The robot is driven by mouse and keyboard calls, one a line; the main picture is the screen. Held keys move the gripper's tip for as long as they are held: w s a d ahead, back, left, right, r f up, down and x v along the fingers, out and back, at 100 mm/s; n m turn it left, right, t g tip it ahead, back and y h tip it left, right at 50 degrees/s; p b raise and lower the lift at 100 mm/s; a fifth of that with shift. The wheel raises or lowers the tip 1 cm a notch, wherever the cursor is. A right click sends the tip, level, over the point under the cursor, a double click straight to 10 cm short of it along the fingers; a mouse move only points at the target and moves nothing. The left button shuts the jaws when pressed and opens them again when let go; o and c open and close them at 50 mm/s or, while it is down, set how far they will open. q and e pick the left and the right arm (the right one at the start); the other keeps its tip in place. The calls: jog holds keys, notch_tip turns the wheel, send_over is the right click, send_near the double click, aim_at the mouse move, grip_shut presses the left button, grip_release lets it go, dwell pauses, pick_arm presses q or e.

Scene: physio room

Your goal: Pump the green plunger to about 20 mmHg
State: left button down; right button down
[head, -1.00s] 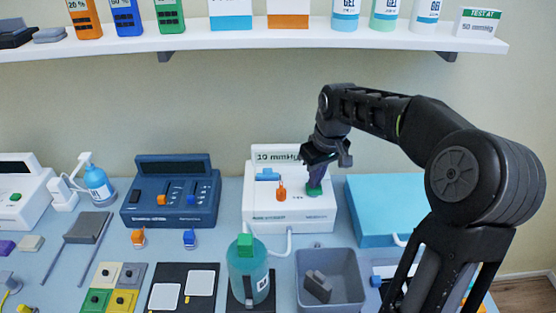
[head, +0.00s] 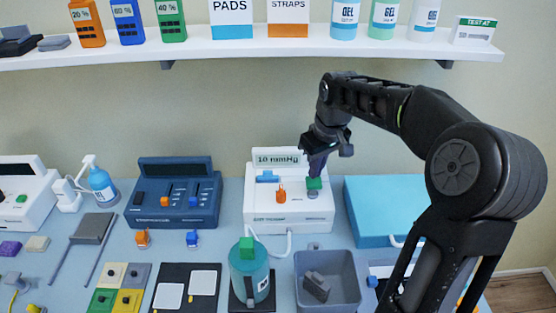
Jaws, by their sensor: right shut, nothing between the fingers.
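The white pressure unit (head: 262,208) stands at the back of the table, with a small screen (head: 277,160) that appears to read 10 mmHg. Its green plunger (head: 314,184) is at the right of its top, up, with a grey stem showing below the green cap. My right gripper (head: 316,172) is shut and empty, pointing down directly over the plunger. Whether its tips touch the cap I cannot tell. The unit also carries an orange knob (head: 281,196) and a blue part (head: 267,177). My left gripper is out of view.
A teal bottle (head: 249,270) with a green top stands in front of the unit, with a grey bin (head: 327,267) to its right. A blue box (head: 382,211) lies right of the unit, and a dark blue device (head: 172,190) stands left. A shelf (head: 240,43) runs above.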

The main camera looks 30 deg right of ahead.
aim_at(315, 181)
jog(key=shift+f+b, duration=1.6)
jog(key=shift+f, duration=0.6)
jog(key=shift+r, duration=0.15)
jog(key=shift+r+p, duration=1.7)
jog(key=shift+r, duration=0.5)
notch_tip(315, 181, up, 5)
jog(key=p, duration=0.4)
